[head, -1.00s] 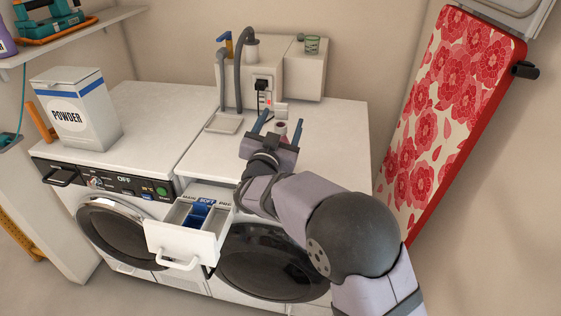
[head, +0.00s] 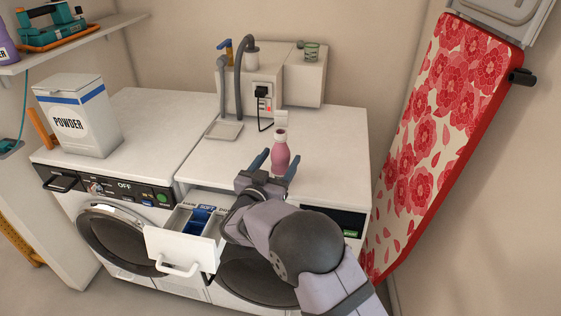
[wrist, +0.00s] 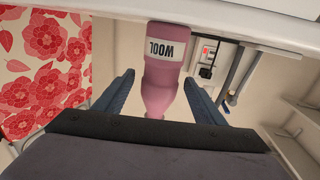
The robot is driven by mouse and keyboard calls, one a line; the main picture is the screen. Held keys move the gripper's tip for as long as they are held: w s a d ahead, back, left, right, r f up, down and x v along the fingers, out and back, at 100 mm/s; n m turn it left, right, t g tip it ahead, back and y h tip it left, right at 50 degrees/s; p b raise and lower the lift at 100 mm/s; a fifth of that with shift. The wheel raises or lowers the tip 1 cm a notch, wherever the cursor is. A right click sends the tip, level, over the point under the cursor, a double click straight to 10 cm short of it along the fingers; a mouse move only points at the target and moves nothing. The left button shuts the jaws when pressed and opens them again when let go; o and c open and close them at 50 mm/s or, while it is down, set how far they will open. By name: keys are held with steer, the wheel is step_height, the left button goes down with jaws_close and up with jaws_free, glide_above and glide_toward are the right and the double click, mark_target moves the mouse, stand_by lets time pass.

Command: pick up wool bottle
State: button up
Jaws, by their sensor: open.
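In the wrist view the fingers of my gripper (wrist: 158,95) lie on either side of the bottle's neck end, with a gap on both sides. I cannot tell how far the fingers reach past it.
A powder box (head: 78,118) stands on the left machine. A drawer (head: 182,243) with compartments is pulled out below my gripper. A shallow tray (head: 223,131), hoses and a wall box with a socket (head: 262,95) are behind. A flowered ironing board (head: 440,140) leans at right.

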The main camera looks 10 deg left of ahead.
mark_target(286, 150)
steer(key=shift+w+d+f+p, duration=0.1)
steer(key=shift+w+d+p, duration=0.1)
steer(key=shift+w, duration=0.65)
steer(key=shift+w+d+r+p, duration=0.1)
steer(key=shift+w+p, duration=0.05)
steer(key=shift+w, duration=0.65)
steer(key=shift+w+d+f+p, duration=0.1)
steer(key=shift+w+d+p, duration=0.1)
steer(key=shift+w, duration=0.65)
steer(key=shift+a, duration=0.1)
steer(key=c, duration=1.3)
